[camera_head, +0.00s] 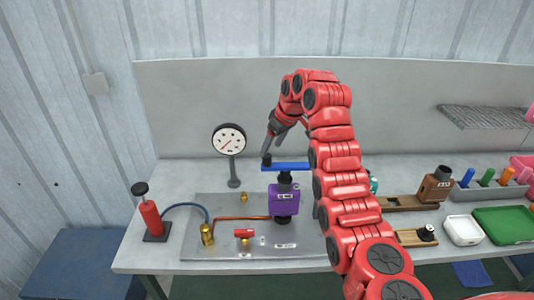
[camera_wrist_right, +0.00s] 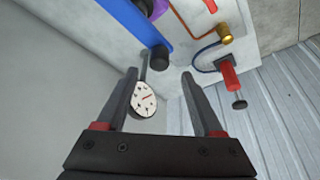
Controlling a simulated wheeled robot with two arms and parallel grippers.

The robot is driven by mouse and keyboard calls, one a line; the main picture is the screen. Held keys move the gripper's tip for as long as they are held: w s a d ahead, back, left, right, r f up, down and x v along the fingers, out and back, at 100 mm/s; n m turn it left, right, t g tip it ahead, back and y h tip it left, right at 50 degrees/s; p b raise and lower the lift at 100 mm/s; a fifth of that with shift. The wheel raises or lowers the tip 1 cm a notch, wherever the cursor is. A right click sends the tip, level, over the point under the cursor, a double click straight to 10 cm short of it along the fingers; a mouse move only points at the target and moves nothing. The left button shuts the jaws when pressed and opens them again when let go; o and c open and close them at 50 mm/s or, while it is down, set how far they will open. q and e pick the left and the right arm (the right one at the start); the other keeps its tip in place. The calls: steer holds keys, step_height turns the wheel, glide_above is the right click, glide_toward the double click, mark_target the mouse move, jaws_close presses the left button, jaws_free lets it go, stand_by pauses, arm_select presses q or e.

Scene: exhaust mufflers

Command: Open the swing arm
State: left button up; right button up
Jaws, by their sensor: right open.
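The swing arm is a flat blue bar (camera_head: 290,166) lying across the top of a purple block (camera_head: 284,200) on a black post. A black knob (camera_head: 266,159) stands at the bar's left end. My right gripper (camera_head: 269,143) reaches down from above, with its fingertips just above the knob. In the right wrist view my right gripper (camera_wrist_right: 160,72) is open and empty, and the blue bar (camera_wrist_right: 135,22) with its black knob (camera_wrist_right: 159,55) lies beyond the fingertips. I cannot tell if the fingers touch the knob. My left gripper is out of view.
A dial gauge (camera_head: 229,139) stands left of the bar, close to my right gripper. A red pump (camera_head: 151,216), a brass fitting (camera_head: 207,234) and a red-handled valve (camera_head: 244,233) are on the left. Wooden blocks, a white box (camera_head: 463,230) and a green tray (camera_head: 505,226) lie right.

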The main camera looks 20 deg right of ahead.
mark_target(267, 156)
steer(key=p+x, duration=0.1)
steer(key=x, duration=0.5)
steer(key=shift+w+f, duration=0.1)
steer(key=shift+f, duration=0.1)
jaws_close()
stand_by(1.1)
